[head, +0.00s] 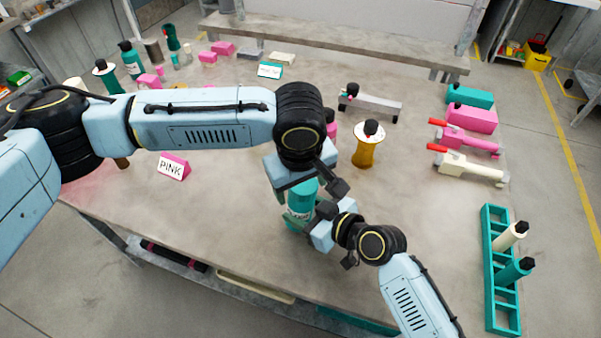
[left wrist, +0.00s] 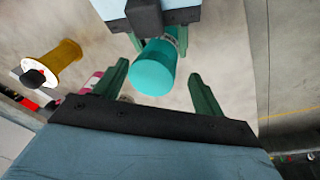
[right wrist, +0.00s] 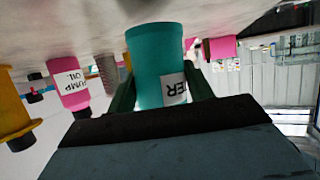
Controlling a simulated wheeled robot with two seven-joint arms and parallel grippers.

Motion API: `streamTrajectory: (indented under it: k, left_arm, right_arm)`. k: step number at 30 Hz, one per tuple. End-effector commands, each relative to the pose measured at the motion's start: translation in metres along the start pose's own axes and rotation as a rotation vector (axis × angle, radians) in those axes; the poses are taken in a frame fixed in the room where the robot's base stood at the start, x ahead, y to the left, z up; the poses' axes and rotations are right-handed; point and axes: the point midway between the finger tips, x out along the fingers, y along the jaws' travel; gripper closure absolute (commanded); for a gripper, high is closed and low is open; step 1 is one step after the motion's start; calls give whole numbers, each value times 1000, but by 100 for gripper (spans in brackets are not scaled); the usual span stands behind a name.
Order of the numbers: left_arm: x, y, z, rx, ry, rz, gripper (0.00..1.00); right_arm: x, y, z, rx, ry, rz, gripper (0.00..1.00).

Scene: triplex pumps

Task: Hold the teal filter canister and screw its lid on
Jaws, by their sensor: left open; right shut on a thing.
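The teal filter canister (head: 297,217) stands upright near the table's front edge, its white label partly visible. My right gripper (head: 318,222) is shut around its body; the right wrist view shows the canister (right wrist: 157,55) upside down between the fingers. A brighter teal, smooth round part, apparently the lid (head: 303,190), sits at its top, and it also shows in the left wrist view (left wrist: 152,70). I cannot tell how tightly it is seated. My left gripper (left wrist: 158,72) is open just above the lid, its fingers apart on either side. The left wrist partly hides the lid in the head view.
An amber spool-shaped part (head: 367,150) stands behind to the right. A pink bottle (right wrist: 70,88) is close behind the canister. A teal rack (head: 501,285) with two bottles is at the right edge.

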Motion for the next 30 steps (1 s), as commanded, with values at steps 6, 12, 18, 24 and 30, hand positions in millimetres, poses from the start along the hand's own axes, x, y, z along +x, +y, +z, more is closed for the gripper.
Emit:
streamTrajectory:
  k: [6,12,18,24,30]
  left_arm:
    - [15,-3,1,0,-2,-8,30]
    - [15,-3,1,0,-2,-9,30]
    - [15,-3,0,0,-2,-10,49]
    - [15,-4,0,-1,-2,-13,73]
    - [16,-7,-1,91,-16,-6,74]
  right_arm:
    - [0,1,-6,-3,14,4,100]
    - [0,2,-6,-3,13,5,100]
    - [0,2,-6,-3,13,6,100]
    - [-1,4,-6,-1,14,9,100]
    - [-1,5,-6,0,15,11,100]
